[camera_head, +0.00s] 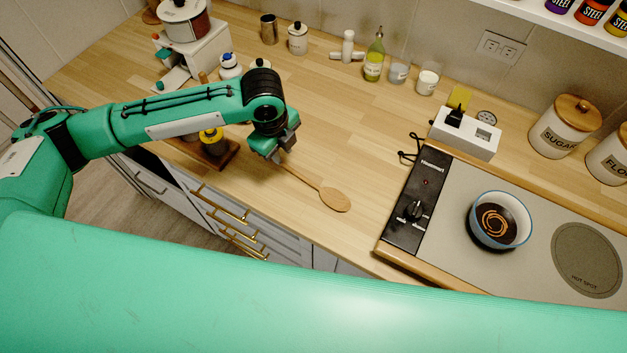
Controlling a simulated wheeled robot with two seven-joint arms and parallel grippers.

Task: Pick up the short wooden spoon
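A short wooden spoon (334,198) lies on the wooden counter, its bowl toward the right and its handle running up and left. My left gripper (283,156) is over the handle end, pointing down, and partly hides it. The view does not show whether its fingers are open or closed on the handle. My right gripper is out of view.
A dark wooden board with small jars (214,142) stands left of the gripper. A hot plate (440,215) with a bowl (499,221) on it is to the right. The counter around the spoon is clear.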

